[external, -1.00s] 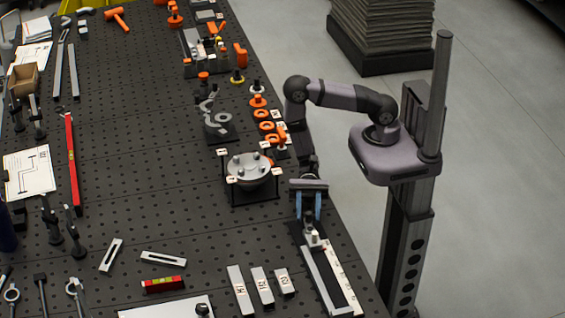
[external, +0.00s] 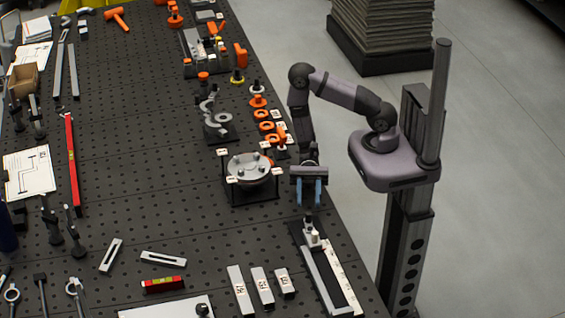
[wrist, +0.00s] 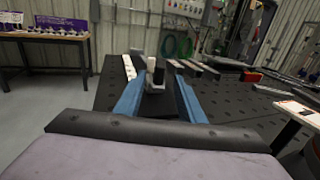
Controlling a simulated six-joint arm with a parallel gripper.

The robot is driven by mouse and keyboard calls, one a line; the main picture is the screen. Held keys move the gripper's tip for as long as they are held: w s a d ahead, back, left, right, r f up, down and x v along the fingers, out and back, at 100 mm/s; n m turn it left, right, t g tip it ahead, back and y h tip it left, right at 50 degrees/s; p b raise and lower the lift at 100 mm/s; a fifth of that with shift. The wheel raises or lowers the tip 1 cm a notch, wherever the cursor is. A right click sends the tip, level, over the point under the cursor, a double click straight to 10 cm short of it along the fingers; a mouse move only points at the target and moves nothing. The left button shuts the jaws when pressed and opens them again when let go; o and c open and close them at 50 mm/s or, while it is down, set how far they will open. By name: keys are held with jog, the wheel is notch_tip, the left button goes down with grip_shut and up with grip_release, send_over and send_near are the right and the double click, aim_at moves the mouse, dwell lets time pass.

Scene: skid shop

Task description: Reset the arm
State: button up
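My gripper (external: 309,194) hangs above the near right part of the perforated black table (external: 190,215), with its two blue fingers pointing down and spread apart. It is open, with nothing between the fingers in the external view. In the wrist view my gripper (wrist: 158,98) also shows its fingers apart. That post, part of a long black and white fixture (external: 330,275), is just in front of and below the fingertips in the external view.
A round metal flange on a stand (external: 248,168) is close to the left of my gripper. Orange rings (external: 266,126) lie behind it. Several labelled metal blocks (external: 262,286) lie at the front. The table's right edge is close to my arm.

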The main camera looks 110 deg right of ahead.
jog(key=s+n+g, duration=0.2)
jog(key=s+a+r+n+g+h, duration=0.1)
jog(key=s+n+g, duration=0.1)
jog(key=s+g, duration=0.1)
jog(key=s+a+n+g+h, duration=0.1)
jog(key=s+n+g, duration=0.1)
jog(key=n, duration=0.1)
jog(key=shift+s+r, duration=0.25)
jog(key=shift+r, duration=0.05)
jog(key=s+d+f+n+g+h, duration=0.1)
jog(key=s+d+n+g+h, duration=0.3)
jog(key=s+n+h, duration=0.2)
jog(key=w+d+r+n+t+h, duration=0.2)
jog(key=w+d+n+t+h, duration=0.3)
jog(key=d+n+h, duration=0.3)
jog(key=w+d+h, duration=0.1)
jog(key=d, duration=0.1)
jog(key=shift+d+n, duration=0.3)
jog(key=shift+w, duration=0.15)
